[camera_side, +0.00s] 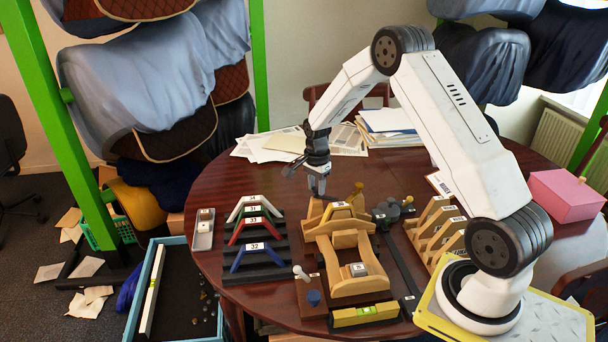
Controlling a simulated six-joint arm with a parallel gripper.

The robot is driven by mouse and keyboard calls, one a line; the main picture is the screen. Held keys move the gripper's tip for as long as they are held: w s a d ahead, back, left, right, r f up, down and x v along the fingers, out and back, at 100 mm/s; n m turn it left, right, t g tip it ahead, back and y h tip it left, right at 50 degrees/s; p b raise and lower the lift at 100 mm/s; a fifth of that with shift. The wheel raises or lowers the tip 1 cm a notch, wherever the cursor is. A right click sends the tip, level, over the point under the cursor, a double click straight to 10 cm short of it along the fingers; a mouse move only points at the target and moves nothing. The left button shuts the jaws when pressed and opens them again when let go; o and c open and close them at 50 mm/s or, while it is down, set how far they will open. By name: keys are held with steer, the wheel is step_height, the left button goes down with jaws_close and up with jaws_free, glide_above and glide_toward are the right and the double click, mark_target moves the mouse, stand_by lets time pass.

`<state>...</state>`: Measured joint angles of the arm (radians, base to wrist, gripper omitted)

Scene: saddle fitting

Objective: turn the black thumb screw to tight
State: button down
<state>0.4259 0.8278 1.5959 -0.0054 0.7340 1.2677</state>
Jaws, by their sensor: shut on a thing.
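My gripper (318,191) points down over the back left of the wooden saddle tree (350,240). Its jaws are shut at the top of the tree's left rear part, where the black thumb screw is mostly hidden between the dark fingers. The screw is too small and covered to tell how far it is turned. The saddle tree stands upright on the round table and has a yellow arch (338,209) with a label across it. A pale block with a label (357,269) sits at its front.
Red, white and blue arches (254,248) stand on black bases to the left. A dark fixture with brass knobs (385,214) and wooden arches (436,226) stand to the right. A yellow level (364,315) lies in front. A pink box (566,195) is far right. Papers (388,122) lie behind.

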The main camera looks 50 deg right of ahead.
mark_target(316, 188)
steer(key=shift+m, duration=1.6)
steer(key=shift+c, duration=1.9)
jaws_free()
steer(key=shift+r, duration=0.2)
steer(key=shift+r, duration=3.75)
